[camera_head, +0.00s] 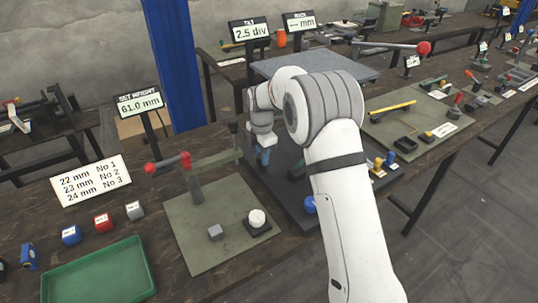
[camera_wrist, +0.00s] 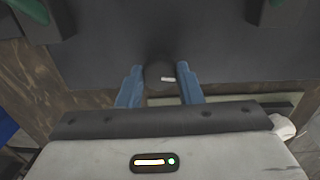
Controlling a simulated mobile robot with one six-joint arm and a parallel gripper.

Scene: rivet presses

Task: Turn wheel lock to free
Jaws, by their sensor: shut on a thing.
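A dark round knob with a short white mark (camera_wrist: 159,71), which looks like the wheel lock, sits between the two blue fingertips in the wrist view. My gripper (camera_wrist: 160,88) is shut on it, one finger on each side. The white mark lies nearly level in that view. In the head view my gripper (camera_head: 263,157) points down over the dark base plate (camera_head: 295,205) in the middle of the bench. The knob is hidden there behind my arm and gripper. Whether the lock is free or locked cannot be told.
A grey slab (camera_head: 345,68) is behind my arm. A green tray (camera_head: 97,278) stands front left.

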